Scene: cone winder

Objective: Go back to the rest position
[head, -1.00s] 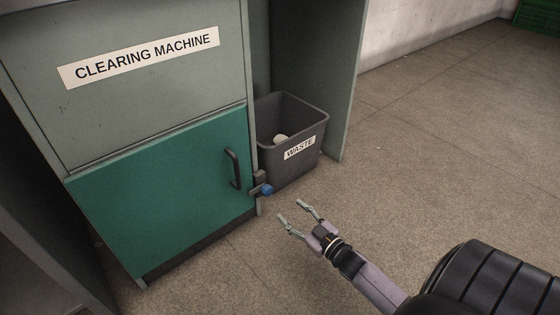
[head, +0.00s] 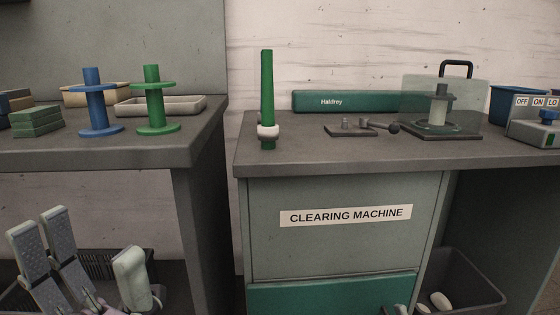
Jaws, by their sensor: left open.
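My left gripper (head: 85,243) shows in the lower left of the head view, in front of the left bench and below its top. Its pale green-grey fingers with dark textured pads are spread apart, with nothing between them. Its lower part is cut off by the bottom edge of the picture.
The left bench (head: 130,152) carries a blue spool (head: 95,105), a green spool (head: 154,105) and trays. The clearing machine's bench (head: 340,160) carries a green post (head: 267,95) and a clear-covered device (head: 440,105). A waste bin (head: 470,285) stands below right.

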